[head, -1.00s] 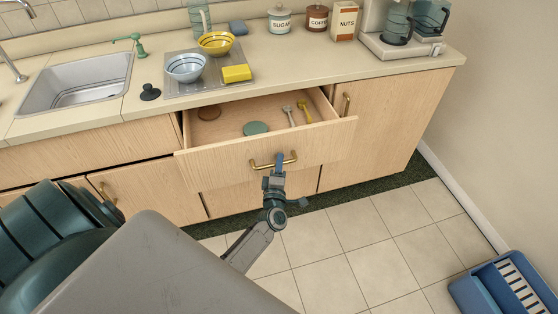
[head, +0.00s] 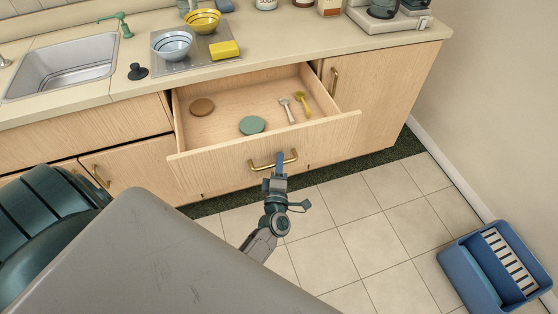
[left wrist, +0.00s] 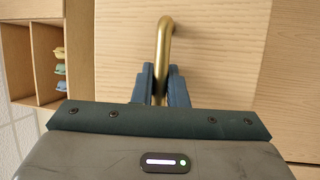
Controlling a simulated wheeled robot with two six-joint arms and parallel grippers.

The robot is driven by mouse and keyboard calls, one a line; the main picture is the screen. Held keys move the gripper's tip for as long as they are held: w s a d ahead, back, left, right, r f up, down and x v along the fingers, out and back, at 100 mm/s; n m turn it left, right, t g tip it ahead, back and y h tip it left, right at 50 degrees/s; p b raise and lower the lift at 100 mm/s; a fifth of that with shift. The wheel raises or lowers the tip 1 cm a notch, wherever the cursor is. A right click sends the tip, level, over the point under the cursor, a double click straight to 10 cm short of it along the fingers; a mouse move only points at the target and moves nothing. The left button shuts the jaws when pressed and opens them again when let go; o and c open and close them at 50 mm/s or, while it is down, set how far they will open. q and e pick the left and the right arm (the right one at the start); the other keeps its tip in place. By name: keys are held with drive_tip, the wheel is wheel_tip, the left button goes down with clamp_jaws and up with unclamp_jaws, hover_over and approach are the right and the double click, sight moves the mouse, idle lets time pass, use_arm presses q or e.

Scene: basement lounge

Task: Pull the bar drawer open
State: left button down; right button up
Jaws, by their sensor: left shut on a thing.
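The bar drawer (head: 225,158) is pulled well out from the wooden counter in the head view. Inside it lie a brown disc (head: 202,106), a green disc (head: 252,125), a grey utensil (head: 287,110) and a yellow utensil (head: 303,104). Its brass bar handle (head: 262,166) is on the drawer front. My left gripper (head: 279,160) is at the handle, with its fingers on the bar. The left wrist view shows both blue fingers (left wrist: 161,85) shut around the brass handle (left wrist: 163,45). My right gripper is not in view.
The counter holds a sink (head: 65,68), a blue striped bowl (head: 171,45), a yellow bowl (head: 203,21) and a yellow sponge (head: 224,50). A blue rack (head: 466,275) stands on the floor at right. The tiled floor (head: 375,235) before the drawer is clear.

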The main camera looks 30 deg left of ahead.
use_arm(q)
drive_tip(key=c, duration=1.7)
unclamp_jaws()
drive_tip(key=shift+r, duration=0.15)
drive_tip(key=shift+c, duration=0.2)
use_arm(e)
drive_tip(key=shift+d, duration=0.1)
use_arm(q)
drive_tip(key=shift+s+d+f, duration=0.15)
drive_tip(key=shift+s+f, duration=0.05)
drive_tip(key=shift+s, duration=0.05)
drive_tip(key=b+v, duration=0.3)
drive_tip(key=v, duration=0.7)
drive_tip(key=shift+r, duration=0.2)
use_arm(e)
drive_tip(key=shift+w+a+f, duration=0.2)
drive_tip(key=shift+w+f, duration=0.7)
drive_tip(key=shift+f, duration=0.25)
use_arm(q)
drive_tip(key=shift+s+d+f, duration=0.1)
drive_tip(key=shift+f, duration=0.05)
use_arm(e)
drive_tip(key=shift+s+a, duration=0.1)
